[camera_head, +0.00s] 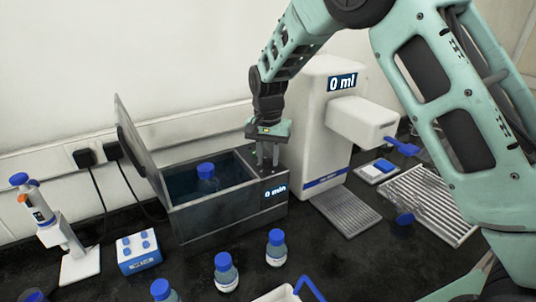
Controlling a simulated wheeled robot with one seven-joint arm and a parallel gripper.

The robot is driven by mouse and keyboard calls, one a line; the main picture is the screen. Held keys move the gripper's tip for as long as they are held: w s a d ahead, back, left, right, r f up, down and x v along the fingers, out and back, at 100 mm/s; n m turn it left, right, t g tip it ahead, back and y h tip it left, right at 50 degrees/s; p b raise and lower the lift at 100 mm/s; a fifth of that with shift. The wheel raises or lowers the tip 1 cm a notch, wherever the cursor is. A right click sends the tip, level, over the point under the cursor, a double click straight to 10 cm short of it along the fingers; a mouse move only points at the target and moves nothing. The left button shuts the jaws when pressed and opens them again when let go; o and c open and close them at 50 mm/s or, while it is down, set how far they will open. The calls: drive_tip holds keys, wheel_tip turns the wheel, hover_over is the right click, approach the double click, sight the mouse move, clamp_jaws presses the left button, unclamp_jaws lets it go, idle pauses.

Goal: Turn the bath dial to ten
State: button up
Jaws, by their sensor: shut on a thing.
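The water bath (228,231) stands at the middle of the bench with its lid (135,148) open. A blue-capped bottle (207,177) stands in the bath's basin. The bath's display reads "0 min" (275,191) at its front right. My gripper (266,150) points down at the right end of the bath's top, by the control panel. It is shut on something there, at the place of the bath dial. The dial itself is hidden by the gripper, so its setting cannot be seen apart from the display.
A white dispenser (311,125) showing "0 ml" stands close behind and right of my gripper. Several blue-capped bottles (276,248) stand in front of the bath. A slotted rack (430,203) is at right.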

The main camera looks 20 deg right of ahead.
drive_tip(key=shift+r+m, duration=0.1)
drive_tip(key=shift+m, duration=0.4)
drive_tip(key=o, duration=1)
wheel_tip(320, 180, up, 17)
drive_tip(key=b, duration=0.3)
drive_tip(key=shift+r, duration=0.2)
